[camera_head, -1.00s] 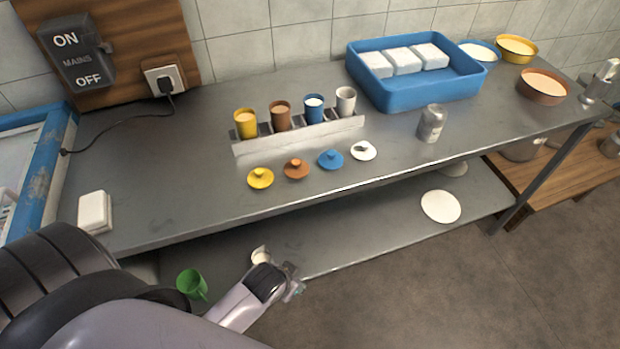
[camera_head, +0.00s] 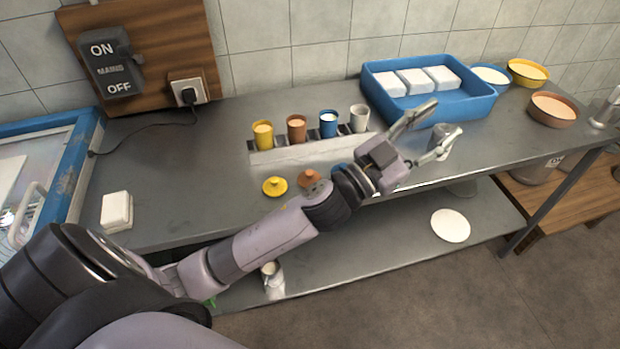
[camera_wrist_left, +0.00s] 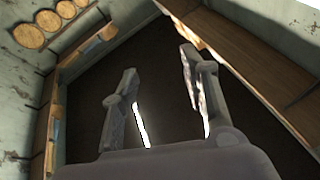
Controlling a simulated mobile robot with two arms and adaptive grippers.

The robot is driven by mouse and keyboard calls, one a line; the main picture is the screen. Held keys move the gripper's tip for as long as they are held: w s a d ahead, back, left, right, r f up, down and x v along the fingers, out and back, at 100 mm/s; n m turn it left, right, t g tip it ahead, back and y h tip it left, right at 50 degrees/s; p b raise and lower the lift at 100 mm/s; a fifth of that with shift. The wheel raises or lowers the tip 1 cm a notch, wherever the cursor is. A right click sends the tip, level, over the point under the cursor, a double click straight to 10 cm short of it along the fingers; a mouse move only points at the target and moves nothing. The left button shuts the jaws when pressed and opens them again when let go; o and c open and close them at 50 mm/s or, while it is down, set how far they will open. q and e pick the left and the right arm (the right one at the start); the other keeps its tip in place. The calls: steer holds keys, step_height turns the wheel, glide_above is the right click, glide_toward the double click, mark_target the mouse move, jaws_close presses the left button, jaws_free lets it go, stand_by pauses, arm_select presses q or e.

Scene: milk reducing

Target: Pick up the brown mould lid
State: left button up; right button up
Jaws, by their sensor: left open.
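The brown mould lid (camera_head: 309,178) lies on the metal counter, right of the yellow lid (camera_head: 275,186). My left arm passes close in front of it and partly hides it. Only a sliver of the blue lid (camera_head: 340,167) shows behind the arm, and the white lid is hidden. My right gripper is not in view.
Yellow, brown, blue and white cups (camera_head: 297,128) stand in a metal rack (camera_head: 300,155) behind the lids.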

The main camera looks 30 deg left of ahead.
arm_select(q)
steer(key=s+d+r+m+g+h, duration=0.2)
steer(key=d+r+m+g+h, duration=0.2)
steer(key=d+m+g+h, duration=0.35)
steer(key=m+g+y, duration=0.1)
steer(key=g+y, duration=1.1)
steer(key=y, duration=0.6)
glide_above(310, 172)
step_height(310, 172, down, 9)
steer(key=f, duration=0.3)
steer(key=f+p, duration=0.1)
steer(key=f, duration=0.3)
steer(key=f+p, duration=0.1)
steer(key=f, duration=0.2)
steer(key=shift+s+a+f, duration=0.1)
steer(key=shift+a+f, duration=0.1)
steer(key=shift+a, duration=0.05)
steer(key=shift+f, duration=0.6)
steer(key=f+p, duration=0.2)
steer(key=f, duration=0.2)
steer(key=shift+d+f, duration=0.1)
steer(key=shift+d, duration=0.1)
steer(key=shift+f, duration=0.55)
